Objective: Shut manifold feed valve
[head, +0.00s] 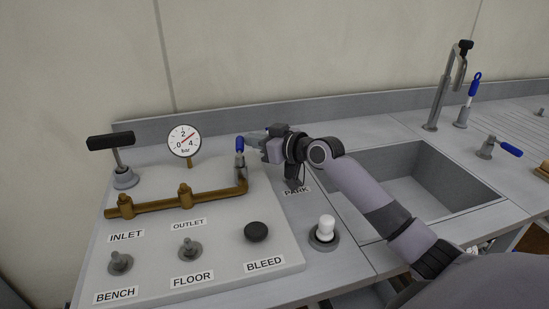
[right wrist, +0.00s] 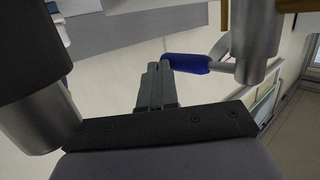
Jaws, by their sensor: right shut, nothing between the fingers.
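The brass manifold pipe (head: 170,203) runs across the grey panel. At its right end stands a grey valve body (head: 240,161) with a blue lever handle (head: 239,144). My right gripper (head: 251,143) is shut and empty, with its fingertips close to the right of the blue handle. In the right wrist view the shut fingers (right wrist: 155,75) point at the tip of the blue lever (right wrist: 186,64), which runs right to a metal stem (right wrist: 257,40). I cannot tell whether they touch. My left gripper is out of view.
A pressure gauge (head: 184,140) and a black T-handle (head: 111,141) stand at the back left. The panel's front has two grey knobs, BENCH (head: 120,262) and FLOOR (head: 190,247), and a black BLEED knob (head: 256,232). A white knob (head: 326,227) and a sink (head: 425,190) lie right.

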